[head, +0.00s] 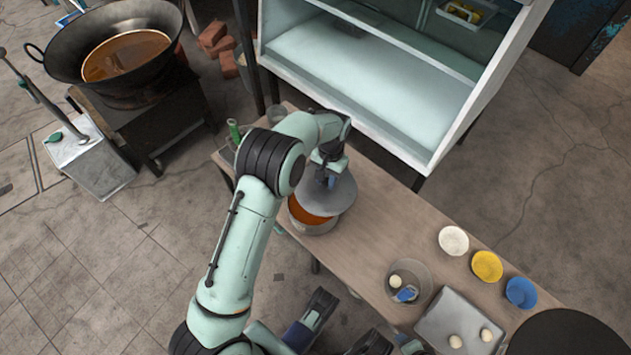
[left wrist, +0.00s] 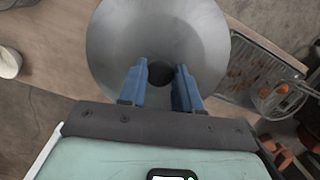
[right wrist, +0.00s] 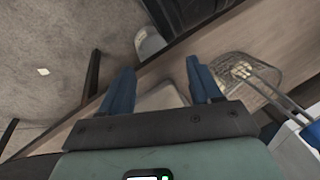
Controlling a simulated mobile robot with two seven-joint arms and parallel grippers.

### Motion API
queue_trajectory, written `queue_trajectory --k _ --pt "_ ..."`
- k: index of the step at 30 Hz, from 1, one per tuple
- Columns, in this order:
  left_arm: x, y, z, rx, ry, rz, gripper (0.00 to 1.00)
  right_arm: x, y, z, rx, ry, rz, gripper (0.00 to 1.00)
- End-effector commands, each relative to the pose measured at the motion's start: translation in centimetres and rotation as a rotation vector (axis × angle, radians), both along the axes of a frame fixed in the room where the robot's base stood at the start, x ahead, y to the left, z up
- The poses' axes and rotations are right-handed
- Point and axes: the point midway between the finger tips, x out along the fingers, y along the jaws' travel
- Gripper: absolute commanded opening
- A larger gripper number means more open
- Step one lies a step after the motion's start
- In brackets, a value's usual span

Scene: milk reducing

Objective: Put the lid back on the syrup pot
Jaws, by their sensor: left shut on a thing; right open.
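The syrup pot (head: 314,228) stands on the wooden table near its left end, with orange syrup showing at its left side. The grey round lid (head: 341,196) is over the pot, offset to the right, so the left part of the opening is uncovered. I cannot tell whether the lid touches the rim. My left gripper (head: 327,180) is shut on the lid's dark knob, and in the left wrist view its blue fingers (left wrist: 161,85) stand either side of it. The lid (left wrist: 158,35) hides the pot there. My right gripper (right wrist: 163,88) is open and empty, away from the pot.
A glass cabinet (head: 380,85) stands behind the table. A large wok (head: 62,52) is far left.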

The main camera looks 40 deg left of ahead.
Motion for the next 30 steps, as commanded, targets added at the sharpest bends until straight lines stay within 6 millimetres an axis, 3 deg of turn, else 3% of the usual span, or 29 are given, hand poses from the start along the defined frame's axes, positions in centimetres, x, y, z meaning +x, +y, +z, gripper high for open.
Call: queue_trajectory --k 3,7,22,30 --pt "-0.9 2.2 -2.3 0.004 0.002 0.027 0.0 0.2 -0.1 -0.2 -0.002 -0.006 -0.003 0.63" --pt "-1.4 3.2 -3.5 0.005 -0.001 0.039 0.0 0.3 -0.2 -0.2 -0.004 -0.008 -0.004 0.63" --pt "-1.4 3.5 -6.1 0.007 -0.001 0.04 0.0 2.2 -1.2 -1.7 -0.03 -0.058 -0.024 0.63" --pt "-1.4 3.5 -8.2 0.007 -0.001 0.039 0.0 0.5 -1.7 -3.9 -0.032 0.003 -0.029 0.63"
